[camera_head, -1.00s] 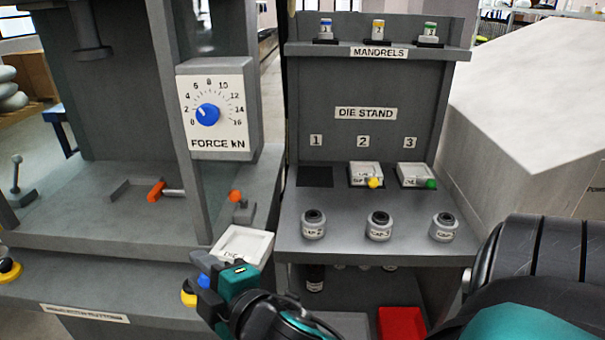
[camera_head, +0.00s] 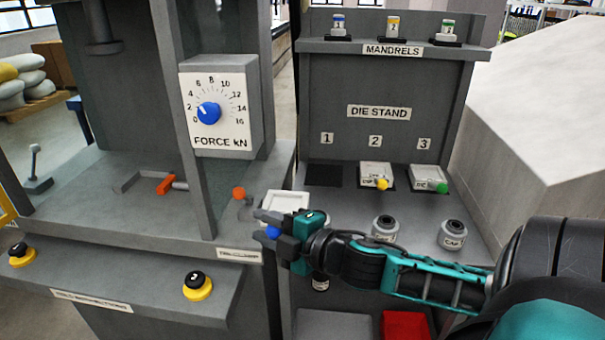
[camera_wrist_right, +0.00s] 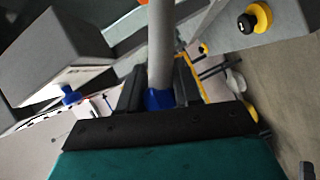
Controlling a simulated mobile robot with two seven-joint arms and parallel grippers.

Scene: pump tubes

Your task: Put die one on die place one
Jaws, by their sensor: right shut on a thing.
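Die one is a white square block (camera_head: 287,199) with a blue knob (camera_head: 273,232). My right gripper (camera_head: 268,222) is shut on its blue knob and holds the die up near the left front of the die stand. In the right wrist view the blue knob (camera_wrist_right: 158,99) sits between the dark fingers; the block itself is not clear there. Die place one (camera_head: 325,175) is the dark empty square below the number 1 on the stand, behind and to the right of the die. My left gripper is not in view.
Dies with a yellow knob (camera_head: 375,174) and a green knob (camera_head: 427,178) lie on places 2 and 3. The press frame (camera_head: 185,130) rises to the left.

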